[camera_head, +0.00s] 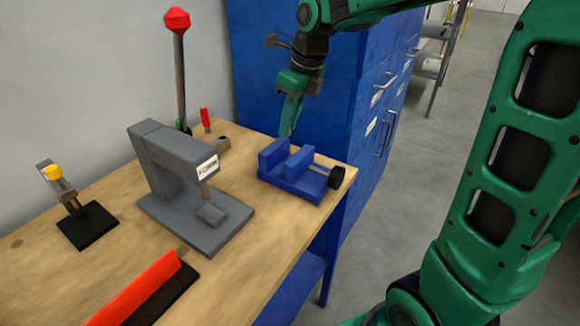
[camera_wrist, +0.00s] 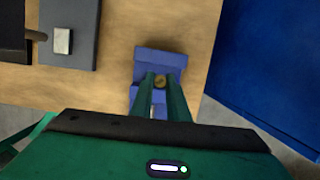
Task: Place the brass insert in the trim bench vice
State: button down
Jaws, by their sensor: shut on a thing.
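The trim bench vice (camera_head: 300,177) is blue with a black knob and stands at the right end of the wooden bench. My gripper (camera_head: 291,128) points down just above and behind the vice's jaws. In the wrist view the vice (camera_wrist: 160,60) lies below my gripper (camera_wrist: 161,88). A small brass insert (camera_wrist: 160,82) shows between the fingertips, and the gripper is shut on it. In the head view the insert cannot be made out. I cannot tell whether the insert touches the vice.
A grey press (camera_head: 180,180) with a red-knobbed lever (camera_head: 178,60) stands left of the vice. A toggle clamp (camera_head: 75,210) and a red-and-black fixture (camera_head: 145,290) are on the bench (camera_head: 240,285). A blue cabinet (camera_head: 300,70) stands close behind the bench.

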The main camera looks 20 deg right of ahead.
jog(key=x, duration=0.5)
jog(key=shift+s+d, duration=0.1)
jog(key=shift+s, duration=0.05)
jog(key=shift+f, duration=2.5)
jog(key=c, duration=1.7)
grip_release()
jog(key=v, duration=1.2)
jog(key=shift+s+d+f+n+g+h, duration=0.35)
jog(key=shift+s+d+f+n, duration=1.2)
jog(key=shift+s+d+n, duration=1.95)
jog(key=shift+s+d+f+n+g+h, duration=0.35)
jog(key=shift+s+d+f+n, duration=1.35)
jog(key=shift+s+n, duration=3.35)
jog(key=shift+s+d+f+n+g+h, duration=0.1)
jog(key=shift+s+d+f+n+g, duration=0.4)
jog(key=shift+s+d+f+n, duration=3.5)
